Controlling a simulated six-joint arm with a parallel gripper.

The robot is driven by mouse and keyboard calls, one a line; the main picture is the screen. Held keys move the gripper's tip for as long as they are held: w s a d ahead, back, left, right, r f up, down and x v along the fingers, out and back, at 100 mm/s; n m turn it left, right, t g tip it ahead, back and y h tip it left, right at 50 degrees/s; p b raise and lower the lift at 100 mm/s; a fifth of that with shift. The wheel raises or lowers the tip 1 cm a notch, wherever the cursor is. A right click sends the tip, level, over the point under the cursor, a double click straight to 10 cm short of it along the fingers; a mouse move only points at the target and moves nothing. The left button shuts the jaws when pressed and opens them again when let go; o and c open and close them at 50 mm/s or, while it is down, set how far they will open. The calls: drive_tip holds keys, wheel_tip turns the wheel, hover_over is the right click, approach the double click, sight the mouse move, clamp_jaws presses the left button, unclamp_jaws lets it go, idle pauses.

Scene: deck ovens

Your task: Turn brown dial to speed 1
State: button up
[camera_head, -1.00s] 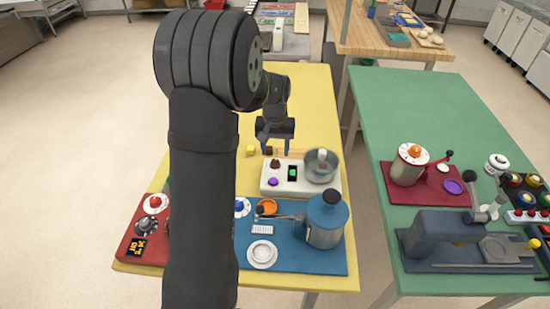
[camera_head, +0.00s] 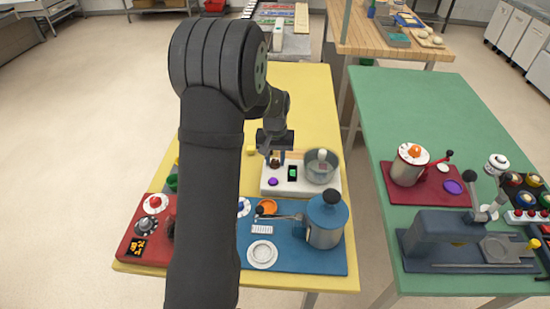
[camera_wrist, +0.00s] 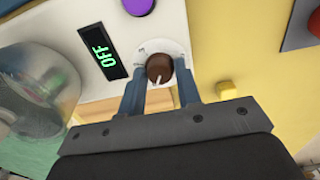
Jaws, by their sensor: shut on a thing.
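The brown dial (camera_wrist: 160,68) sits on a pale round plate on the white mixer base (camera_wrist: 97,22) in the wrist view. A white pointer line shows on the dial. My gripper (camera_wrist: 160,78) is shut on the brown dial, one blue-grey finger at each side. The green display (camera_wrist: 104,60) beside it reads OFF. In the head view my gripper (camera_head: 275,157) is over the left part of the white base (camera_head: 305,189), and the dial is mostly hidden between the fingers.
A purple button (camera_head: 273,182) is in front of the dial, and a metal bowl (camera_head: 321,170) stands on the base's right. A small yellow block (camera_wrist: 226,89) lies near the gripper. A blue mat (camera_head: 290,262) with a blue-lidded pot (camera_head: 325,222) is in front.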

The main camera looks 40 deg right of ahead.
sight(275, 161)
drive_tip(key=shift+m, duration=0.3)
drive_tip(key=m, duration=0.3)
drive_tip(key=shift+m, duration=2.1)
drive_tip(key=o, duration=1)
drive_tip(key=shift+c, duration=0.2)
wheel_tip(275, 161, up, 18)
drive_tip(key=shift+f, duration=0.25)
